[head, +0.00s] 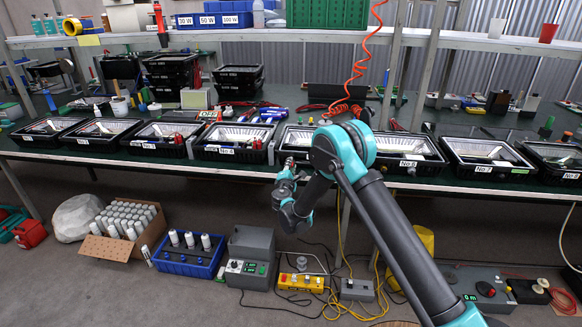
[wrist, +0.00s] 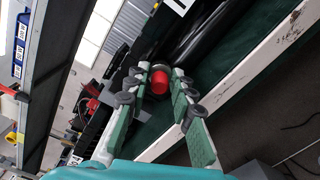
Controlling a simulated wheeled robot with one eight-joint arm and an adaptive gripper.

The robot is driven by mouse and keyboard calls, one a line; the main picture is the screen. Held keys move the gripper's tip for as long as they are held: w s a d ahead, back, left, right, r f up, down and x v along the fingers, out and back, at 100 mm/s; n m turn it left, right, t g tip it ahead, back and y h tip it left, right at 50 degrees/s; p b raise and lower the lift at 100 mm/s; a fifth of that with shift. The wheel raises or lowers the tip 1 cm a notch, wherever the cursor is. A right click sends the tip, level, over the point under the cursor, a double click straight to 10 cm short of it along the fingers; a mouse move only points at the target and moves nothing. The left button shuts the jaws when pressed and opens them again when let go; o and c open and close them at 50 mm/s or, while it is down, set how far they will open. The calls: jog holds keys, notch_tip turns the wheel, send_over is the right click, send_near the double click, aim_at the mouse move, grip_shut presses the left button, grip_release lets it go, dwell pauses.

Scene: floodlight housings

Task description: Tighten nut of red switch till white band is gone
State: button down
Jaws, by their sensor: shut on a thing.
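The red switch (wrist: 160,82) shows in the wrist view as a round red cap on the front wall of a black housing. My gripper (wrist: 160,74) is shut around it, with one fingertip on each side at the base of the cap. The nut is hidden by the fingertips and the cap, so I cannot tell it apart from the switch body. I see no white band. In the head view my gripper (head: 288,174) is at the front of the housing (head: 297,137) in the middle of the row; my arm covers part of it.
Black floodlight housings stand in a row along the bench edge (head: 230,172), among them No 4 (head: 228,152) and No 6 (head: 408,165). A red coiled cable (head: 362,52) hangs above. A blue crate (head: 188,262) and a grey box (head: 250,245) are on the floor below.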

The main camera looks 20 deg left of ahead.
jog(key=m, duration=0.6)
jog(key=shift+m, duration=0.3)
dwell(0.5)
jog(key=c, duration=1.3)
grip_release()
jog(key=shift+s, duration=0.1)
jog(key=v, duration=1.2)
jog(key=shift+f, duration=0.1)
